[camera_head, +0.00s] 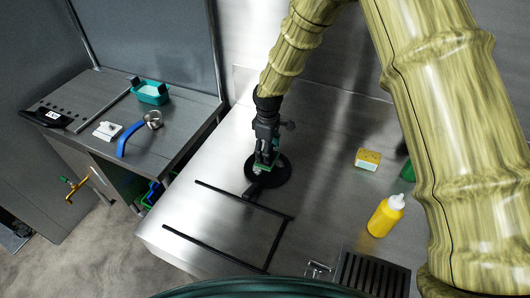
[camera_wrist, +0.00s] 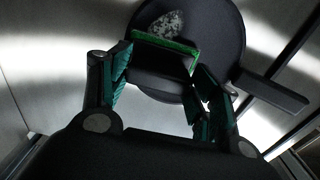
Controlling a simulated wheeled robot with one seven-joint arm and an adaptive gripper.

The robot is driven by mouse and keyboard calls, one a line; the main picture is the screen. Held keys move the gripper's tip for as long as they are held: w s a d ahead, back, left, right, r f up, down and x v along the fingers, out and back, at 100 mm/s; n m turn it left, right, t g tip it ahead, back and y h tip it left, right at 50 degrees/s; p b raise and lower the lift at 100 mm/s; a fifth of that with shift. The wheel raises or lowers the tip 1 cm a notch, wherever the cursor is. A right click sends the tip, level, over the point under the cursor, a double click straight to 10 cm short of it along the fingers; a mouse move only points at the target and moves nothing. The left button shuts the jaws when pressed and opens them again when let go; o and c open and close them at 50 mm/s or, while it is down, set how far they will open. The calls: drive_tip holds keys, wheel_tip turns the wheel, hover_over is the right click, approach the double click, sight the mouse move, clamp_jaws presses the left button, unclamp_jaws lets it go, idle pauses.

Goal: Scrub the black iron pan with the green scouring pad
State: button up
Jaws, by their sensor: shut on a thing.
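The black iron pan (camera_head: 281,174) lies on the steel counter, its short handle pointing toward the front. It also shows in the wrist view (camera_wrist: 222,42), with a pale grey speckled patch (camera_wrist: 166,33) on its surface. My gripper (camera_head: 264,162) is over the pan, pointing down. It is shut on the green scouring pad (camera_wrist: 168,46), a block with a bright green edge and a dark side, between the two fingers. The pad is over the pan, near the speckled patch; I cannot tell whether it touches the pan. My gripper hides part of the pan.
A yellow sponge (camera_head: 368,159) and a yellow squeeze bottle (camera_head: 385,216) stand to the right. A black rail frame (camera_head: 235,203) lies in front of the pan, and a dark grate (camera_head: 372,275) is at the front. A side table at left holds a teal tub (camera_head: 151,92) and a blue-handled ladle (camera_head: 130,138).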

idle(0.4)
drive_tip(key=shift+s+a+p, duration=0.15)
drive_tip(key=shift+s+a, duration=0.15)
drive_tip(key=shift+s, duration=0.45)
drive_tip(key=shift+s+a+p, duration=0.15)
drive_tip(key=shift+s+a, duration=0.1)
drive_tip(key=shift+s, duration=0.5)
drive_tip(key=shift+s+a+p, duration=0.15)
drive_tip(key=shift+s+a, duration=0.15)
drive_tip(key=shift+s, duration=0.45)
drive_tip(key=shift+w, duration=0.2)
drive_tip(key=shift+w+d+f, duration=0.1)
drive_tip(key=shift+w+d, duration=0.2)
drive_tip(key=shift+w, duration=0.4)
drive_tip(key=shift+w+d+r, duration=0.1)
drive_tip(key=shift+w+d, duration=0.25)
drive_tip(key=shift+w, duration=0.4)
drive_tip(key=shift+w+d+f, duration=0.1)
drive_tip(key=shift+w+d, duration=0.2)
drive_tip(key=shift+w, duration=0.4)
drive_tip(key=shift+s+d+f, duration=0.1)
drive_tip(key=shift+s+d, duration=0.1)
drive_tip(key=shift+s, duration=0.1)
